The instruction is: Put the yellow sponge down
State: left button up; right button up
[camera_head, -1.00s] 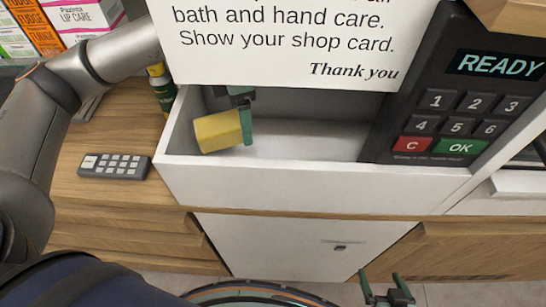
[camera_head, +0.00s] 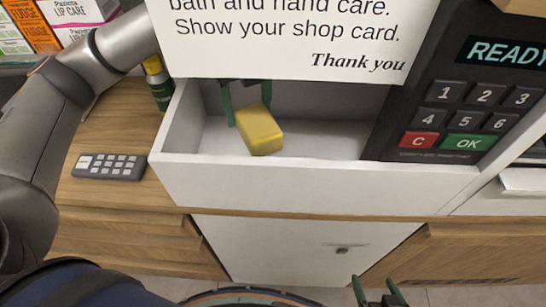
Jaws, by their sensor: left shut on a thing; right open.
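The yellow sponge (camera_head: 260,132) is inside the white open-topped box (camera_head: 310,188), near its left end and front wall. My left gripper (camera_head: 248,112) reaches down behind the sign and is shut on the sponge, with a green finger on each side. The sponge is tilted, and I cannot tell whether it touches the box floor. The sign hides the upper part of this gripper. My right gripper (camera_head: 377,290) is open and empty at the bottom edge of the picture, below the counter top.
The white sign (camera_head: 290,40) hangs over the back of the box. A keypad terminal (camera_head: 450,110) stands at the right. A grey remote (camera_head: 110,166) lies on the wooden counter at left, and a dark bottle (camera_head: 160,85) stands beside the box. The box floor right of the sponge is clear.

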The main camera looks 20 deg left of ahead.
pick_arm(q)
jog(key=n, duration=0.7)
jog(key=shift+w+d+r+n+b, duration=0.2)
jog(key=shift+r+n+b, duration=0.1)
jog(key=shift+r+b, duration=0.05)
jog(key=shift+f, duration=0.3)
notch_tip(320, 180, down, 9)
jog(key=shift+f, duration=0.2)
jog(key=shift+f, duration=0.1)
jog(key=shift+f, duration=0.15)
jog(key=o, duration=1.4)
jog(key=shift+o, duration=0.2)
notch_tip(320, 180, up, 12)
jog(key=shift+r, duration=0.25)
